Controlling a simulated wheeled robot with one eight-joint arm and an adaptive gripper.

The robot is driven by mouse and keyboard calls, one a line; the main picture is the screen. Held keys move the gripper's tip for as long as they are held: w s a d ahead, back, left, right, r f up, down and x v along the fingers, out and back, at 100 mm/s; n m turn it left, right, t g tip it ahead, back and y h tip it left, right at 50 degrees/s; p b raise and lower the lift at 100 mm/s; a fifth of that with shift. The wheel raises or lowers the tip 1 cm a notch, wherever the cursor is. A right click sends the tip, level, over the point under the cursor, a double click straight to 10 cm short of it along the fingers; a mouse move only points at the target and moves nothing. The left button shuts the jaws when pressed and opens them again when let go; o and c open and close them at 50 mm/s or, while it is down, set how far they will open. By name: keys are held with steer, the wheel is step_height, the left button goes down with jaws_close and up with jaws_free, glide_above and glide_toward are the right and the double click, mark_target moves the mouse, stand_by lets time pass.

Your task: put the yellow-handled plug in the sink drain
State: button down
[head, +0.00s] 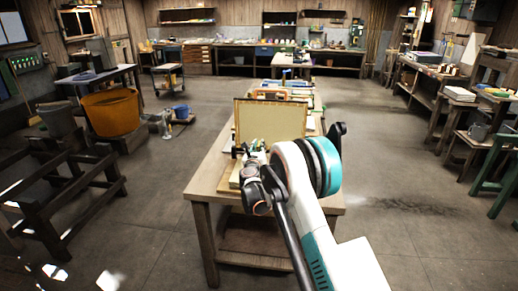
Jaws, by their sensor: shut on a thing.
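I cannot make out the yellow-handled plug, the sink or its drain in the head view. My arm reaches over the near end of the long wooden table (205,186). Its dark wrist parts are over the table's near left corner area. Small dark shapes just beyond the wrist may be my gripper (244,150), but they are too small and too covered by the arm to tell fingers from table items. Whatever may be between the fingers cannot be seen.
A framed tan panel (270,121) stands upright on the table, with clutter behind it. An orange tub (111,112) and dark wooden frame (62,180) stand left. Benches (425,88) line the right wall.

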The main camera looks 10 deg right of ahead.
steer(key=shift+f, duration=0.15)
steer(key=c, duration=1.9)
jaws_free()
steer(key=o, duration=0.4)
steer(key=shift+c, duration=0.2)
